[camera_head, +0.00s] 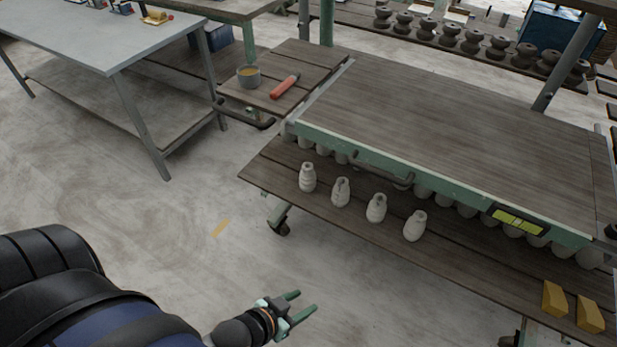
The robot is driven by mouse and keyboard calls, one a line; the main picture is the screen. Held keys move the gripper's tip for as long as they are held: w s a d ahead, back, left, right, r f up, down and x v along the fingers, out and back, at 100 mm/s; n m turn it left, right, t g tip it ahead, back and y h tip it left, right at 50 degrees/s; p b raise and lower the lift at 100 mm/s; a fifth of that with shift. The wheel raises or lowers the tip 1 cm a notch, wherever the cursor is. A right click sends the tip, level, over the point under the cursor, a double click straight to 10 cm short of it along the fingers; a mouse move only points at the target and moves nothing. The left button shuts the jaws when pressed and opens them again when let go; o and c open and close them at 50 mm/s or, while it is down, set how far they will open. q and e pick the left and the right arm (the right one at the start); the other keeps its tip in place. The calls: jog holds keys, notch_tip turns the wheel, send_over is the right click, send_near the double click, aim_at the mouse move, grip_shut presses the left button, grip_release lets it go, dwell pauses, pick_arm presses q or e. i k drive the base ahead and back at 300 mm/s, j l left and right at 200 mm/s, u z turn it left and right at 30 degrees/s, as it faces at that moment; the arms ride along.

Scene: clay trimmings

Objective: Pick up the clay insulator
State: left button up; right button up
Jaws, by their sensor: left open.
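Several pale grey clay insulators stand upright in a row along the front of the cart's lower shelf (290,190). The leftmost is one insulator (308,177), then a second (340,192), a third (376,208) and a fourth (415,225) at the right. More pale insulators stand behind them, partly hidden under the upper deck. My left gripper (302,304) is open and empty, low in the picture over the floor, in front of the shelf and apart from it. Its green fingers point right. My right gripper is not in view.
The cart's wooden top (450,120) is bare and overhangs the lower shelf. Yellow wedges (553,299) lie at the shelf's right end. A cup (248,76) and a red-handled tool (285,86) sit on the side board. A grey table (100,40) stands at left. The floor between is clear.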

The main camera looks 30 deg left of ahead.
aim_at(307, 179)
jog(key=i+j, duration=0.1)
jog(key=j, duration=0.45)
jog(key=i+j, duration=0.1)
jog(key=j, duration=0.5)
jog(key=i+j, duration=0.1)
jog(key=j, duration=0.45)
jog(key=i+j+z, duration=0.1)
jog(key=j, duration=0.5)
jog(key=i+j, duration=0.1)
jog(key=j, duration=0.45)
